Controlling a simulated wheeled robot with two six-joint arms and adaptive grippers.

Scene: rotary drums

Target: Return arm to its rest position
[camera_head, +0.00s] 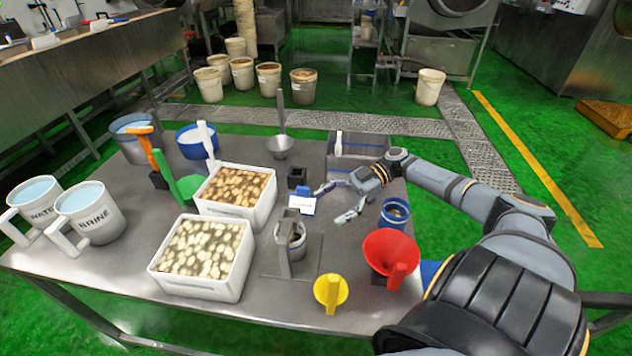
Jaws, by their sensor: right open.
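My right arm (480,200) reaches in from the lower right over the metal table (345,252). Its gripper (334,204) is open and empty, with its two fingers spread apart above the table's right-middle part. The fingertips point left, near a small blue-and-white sign (302,203) and a grey metal box (358,152). I cannot tell how far the lower finger is from the table top. My left gripper does not show in the head view.
White crates (163,278) of pale pieces, BRINE (107,205) and WATER pitchers, a red funnel (391,250), a yellow funnel (329,290) and a blue container (395,211) crowd the table. Buckets (303,86) stand on the green floor behind.

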